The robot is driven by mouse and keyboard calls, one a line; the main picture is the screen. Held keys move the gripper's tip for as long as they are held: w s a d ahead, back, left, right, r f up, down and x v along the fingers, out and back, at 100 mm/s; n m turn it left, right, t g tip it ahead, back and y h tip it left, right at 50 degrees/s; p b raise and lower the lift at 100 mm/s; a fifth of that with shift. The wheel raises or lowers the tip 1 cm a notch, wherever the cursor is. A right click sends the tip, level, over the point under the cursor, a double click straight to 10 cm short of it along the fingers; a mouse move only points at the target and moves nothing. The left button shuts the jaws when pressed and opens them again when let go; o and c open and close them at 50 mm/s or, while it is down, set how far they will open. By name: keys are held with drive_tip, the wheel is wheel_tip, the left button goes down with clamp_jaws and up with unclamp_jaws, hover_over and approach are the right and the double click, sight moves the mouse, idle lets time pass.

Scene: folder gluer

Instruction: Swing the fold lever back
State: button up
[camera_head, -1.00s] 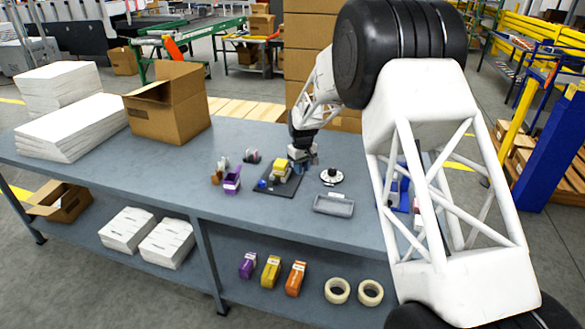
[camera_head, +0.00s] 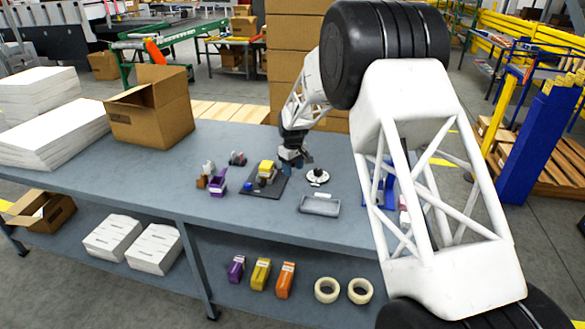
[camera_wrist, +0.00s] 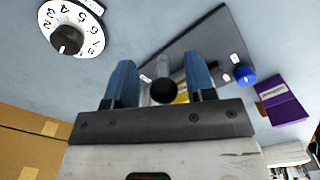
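The folder gluer is a small machine on a dark base plate (camera_head: 264,189), with a yellow block (camera_head: 267,168) and a blue knob (camera_head: 247,186). My gripper (camera_head: 292,162) is at its right rear side, low over the table. In the wrist view, my gripper (camera_wrist: 161,80) has its two blue fingers spread apart. A lever with a round black end (camera_wrist: 164,92) shows in the gap between them, apart from both fingers; I take it to be the fold lever. Its depth relative to the fingertips is hard to tell. The gripper hides part of the machine, and the yellow block is mostly covered.
A white numbered dial with a black knob (camera_head: 317,176) stands right of the machine. A grey tray (camera_head: 319,206) lies in front of it. A purple holder (camera_head: 219,182) stands to the left. An open carton (camera_head: 150,112) and white stacks occupy the table's left.

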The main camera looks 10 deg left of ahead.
drive_tip(key=shift+r, duration=3.9)
drive_tip(key=shift+s+d+r, duration=0.15)
drive_tip(key=shift+d+r, duration=0.2)
drive_tip(key=shift+r, duration=0.05)
drive_tip(key=s+d+r+m+t, duration=0.1)
drive_tip(key=s+d+r+m, duration=0.2)
drive_tip(key=s+d+r, duration=0.8)
drive_tip(key=s+d+r+m, duration=0.3)
drive_tip(key=s+d+r, duration=0.4)
drive_tip(key=s+d, duration=0.75)
drive_tip(key=s+d+f+m, duration=0.1)
drive_tip(key=s+d, duration=0.4)
drive_tip(key=s, duration=0.5)
drive_tip(key=s+d+f+m+t, duration=0.1)
drive_tip(key=s+d, duration=0.4)
drive_tip(key=s, duration=0.5)
drive_tip(key=s+d+f+m, duration=0.1)
drive_tip(key=s+d+m, duration=0.2)
drive_tip(key=s, duration=0.8)
drive_tip(key=shift+d+f+m+t, duration=0.15)
drive_tip(key=shift+d+m+t, duration=0.15)
drive_tip(key=shift+d, duration=0.9)
